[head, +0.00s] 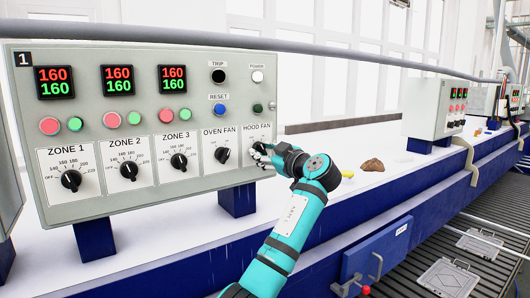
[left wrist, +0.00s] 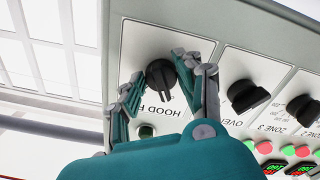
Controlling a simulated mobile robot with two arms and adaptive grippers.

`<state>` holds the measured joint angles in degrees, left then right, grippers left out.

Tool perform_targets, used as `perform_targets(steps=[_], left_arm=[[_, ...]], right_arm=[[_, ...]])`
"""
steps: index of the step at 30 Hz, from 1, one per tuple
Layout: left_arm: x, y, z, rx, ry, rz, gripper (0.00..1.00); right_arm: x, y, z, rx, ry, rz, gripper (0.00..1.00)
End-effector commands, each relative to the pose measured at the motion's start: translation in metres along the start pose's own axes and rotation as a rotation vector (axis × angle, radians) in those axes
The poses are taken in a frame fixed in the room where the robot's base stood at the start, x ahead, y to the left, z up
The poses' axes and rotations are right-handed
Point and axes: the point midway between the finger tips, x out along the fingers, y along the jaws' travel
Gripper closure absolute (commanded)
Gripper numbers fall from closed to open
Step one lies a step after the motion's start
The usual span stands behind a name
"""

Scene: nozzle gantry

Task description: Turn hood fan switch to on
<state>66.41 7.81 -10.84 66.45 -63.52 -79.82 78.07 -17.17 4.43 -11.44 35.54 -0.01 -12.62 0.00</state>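The hood fan switch is a black rotary knob (left wrist: 160,76) on a white plate marked HOOD FAN (head: 257,127), at the right end of the grey control panel (head: 110,215). In the head view my left gripper (head: 262,153) is right at this knob and mostly covers it. In the left wrist view the gripper (left wrist: 157,82) is open, one finger on each side of the knob. The right finger is close to the knob; contact cannot be told. The knob's pointer setting is not clear. My right gripper is not in view.
The oven fan knob (head: 222,155) is just left of the hood fan plate. Zone knobs, buttons and red-green displays fill the rest of the panel. A blue beam (head: 237,200) supports it. A brown lump (head: 373,165) and a yellow item (head: 328,178) lie on the white surface to the right.

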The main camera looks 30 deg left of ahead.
Motion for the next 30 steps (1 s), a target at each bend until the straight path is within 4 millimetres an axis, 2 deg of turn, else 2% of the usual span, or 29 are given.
perform_targets(steps=[1,7,19,30], left_arm=[[0.0,0.0,0.0,0.0,0.0,0.0,0.74],[0.0,0.0,0.0,0.0,0.0,0.0,0.98],[-0.001,-0.001,0.001,0.086,0.001,0.001,0.98],[-0.001,-0.002,0.001,0.391,0.001,0.001,0.98]], right_arm=[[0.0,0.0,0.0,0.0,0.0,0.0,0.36],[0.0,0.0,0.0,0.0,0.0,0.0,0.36],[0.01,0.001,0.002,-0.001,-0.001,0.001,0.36],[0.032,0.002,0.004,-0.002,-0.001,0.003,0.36]])
